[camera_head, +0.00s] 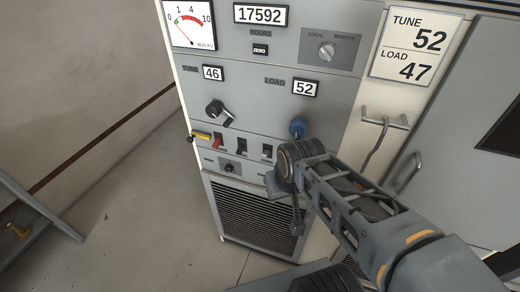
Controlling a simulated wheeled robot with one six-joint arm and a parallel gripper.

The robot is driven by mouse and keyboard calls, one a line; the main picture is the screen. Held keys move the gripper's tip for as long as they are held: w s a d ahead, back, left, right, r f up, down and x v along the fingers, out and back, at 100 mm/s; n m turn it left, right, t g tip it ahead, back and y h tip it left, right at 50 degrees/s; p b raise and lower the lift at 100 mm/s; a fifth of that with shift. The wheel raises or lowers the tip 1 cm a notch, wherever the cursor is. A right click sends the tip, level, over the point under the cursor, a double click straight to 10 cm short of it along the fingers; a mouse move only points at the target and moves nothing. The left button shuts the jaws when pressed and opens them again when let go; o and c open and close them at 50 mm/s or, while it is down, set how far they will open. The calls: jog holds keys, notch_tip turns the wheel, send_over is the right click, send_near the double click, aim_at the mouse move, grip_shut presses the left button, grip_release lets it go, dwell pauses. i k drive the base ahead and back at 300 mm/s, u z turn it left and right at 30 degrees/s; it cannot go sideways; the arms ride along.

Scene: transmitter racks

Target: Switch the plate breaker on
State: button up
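A grey transmitter rack stands in the middle. Its lower panel has a row of breaker switches: a red-handled one (218,143) at the left, a dark one (241,146) in the middle and another dark one (267,151) at the right. Their labels are too small to read, so I cannot tell which is the plate breaker, nor their exact positions. My gripper (284,203) is in front of the panel's lower right, below and right of the right-hand switch. It seems apart from the switches. My wrist partly hides it, and its opening is unclear.
A yellow handle (201,135) sticks out at the left edge. A small knob (229,168) and a vent grille (255,214) lie below. Floor at left is mostly clear.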

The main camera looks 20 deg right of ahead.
aim_at(217, 141)
jog(key=u, duration=0.55)
jog(key=k, duration=0.65)
jog(key=u, duration=0.85)
jog(key=i, duration=1)
jog(key=z, duration=0.05)
